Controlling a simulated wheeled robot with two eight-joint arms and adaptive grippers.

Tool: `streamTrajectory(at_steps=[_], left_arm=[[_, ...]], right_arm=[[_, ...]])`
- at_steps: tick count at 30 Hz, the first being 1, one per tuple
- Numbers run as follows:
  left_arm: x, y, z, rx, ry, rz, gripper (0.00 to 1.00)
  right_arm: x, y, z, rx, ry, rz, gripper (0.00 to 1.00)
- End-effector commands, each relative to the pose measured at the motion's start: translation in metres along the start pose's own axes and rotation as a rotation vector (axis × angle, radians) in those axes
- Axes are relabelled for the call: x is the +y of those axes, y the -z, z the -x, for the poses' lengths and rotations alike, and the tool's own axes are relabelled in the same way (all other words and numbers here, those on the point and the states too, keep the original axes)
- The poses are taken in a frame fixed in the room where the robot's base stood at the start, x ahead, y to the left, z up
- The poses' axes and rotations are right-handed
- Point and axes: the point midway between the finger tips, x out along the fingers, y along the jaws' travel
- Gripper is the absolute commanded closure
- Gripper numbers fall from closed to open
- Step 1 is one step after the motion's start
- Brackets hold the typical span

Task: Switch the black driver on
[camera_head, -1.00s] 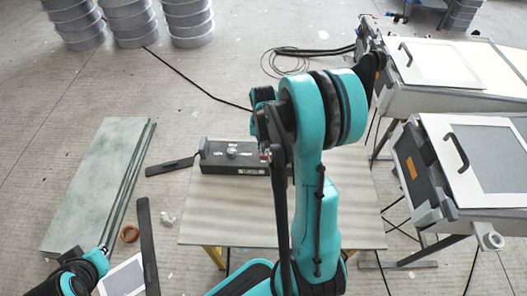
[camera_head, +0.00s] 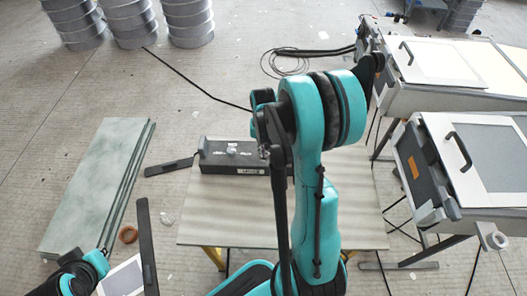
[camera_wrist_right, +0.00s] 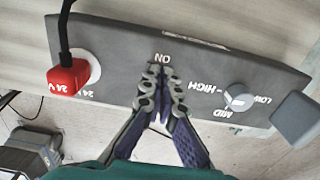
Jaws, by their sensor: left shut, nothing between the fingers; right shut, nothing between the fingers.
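The black driver (camera_head: 225,162) is a long dark box on the small table, partly behind my right arm in the head view. In the right wrist view its face (camera_wrist_right: 120,42) carries a white ON label, a grey knob (camera_wrist_right: 240,100) marked HIGH, MID and LOW, and a red 24 V plug (camera_wrist_right: 67,77) with a black cable. My right gripper (camera_wrist_right: 161,76) is shut and empty, its fingertips over the face just beside ON; I cannot tell whether they touch. Any switch there is hidden by the fingers. My left gripper (camera_head: 103,253) is shut and empty at the lower left, its fingers barely visible.
The table top (camera_head: 215,215) is bare in front of the driver. A pale green slab (camera_head: 95,190) lies at left, near a brown ring (camera_head: 128,234) and a dark bar (camera_head: 147,245). Grey machines with framed lids (camera_head: 485,160) stand at right. Cables cross the floor.

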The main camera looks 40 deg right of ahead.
Motion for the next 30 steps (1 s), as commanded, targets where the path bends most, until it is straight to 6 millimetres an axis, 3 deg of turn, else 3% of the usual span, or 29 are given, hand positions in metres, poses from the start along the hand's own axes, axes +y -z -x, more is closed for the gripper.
streamTrajectory(at_steps=[17,30], left_arm=[[0.0,-0.002,-0.003,0.0,0.0,0.0,1.0],[0.0,0.013,0.018,0.0,0.0,0.0,1.0]], right_arm=[[0.0,0.0,-0.005,0.0,0.0,0.0,1.0],[0.0,0.0,0.03,0.0,0.0,0.0,1.0]])
